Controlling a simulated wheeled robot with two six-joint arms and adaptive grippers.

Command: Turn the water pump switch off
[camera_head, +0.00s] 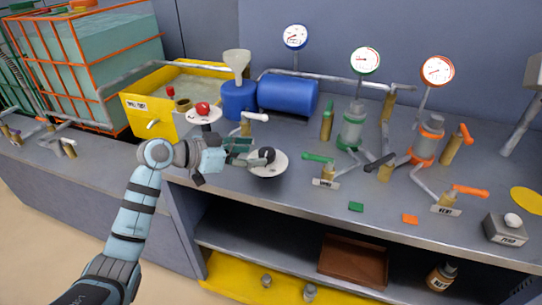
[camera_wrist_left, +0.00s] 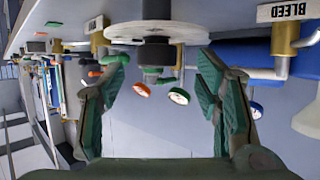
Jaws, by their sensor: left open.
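A black rotary knob (camera_head: 266,155) sits on a round white plate (camera_head: 279,166) near the bench's front edge. I take it for the pump switch, but I cannot read its markings. In the left wrist view, the knob (camera_wrist_left: 157,50) and plate (camera_wrist_left: 185,30) show at the top centre, beyond the fingertips. My left gripper (camera_head: 246,152) reaches in from the left, just beside the knob. Its green-padded fingers (camera_wrist_left: 160,80) are open, with the knob in line with the gap and no visible grip on it. My right gripper is not in view.
A red button (camera_head: 203,108) on a white plate and a white-handled valve (camera_head: 249,122) stand behind the gripper. A green-handled valve (camera_head: 322,163) is to the knob's right. Farther right are orange-handled valves (camera_head: 466,190). A blue tank (camera_head: 288,93) and gauges stand behind.

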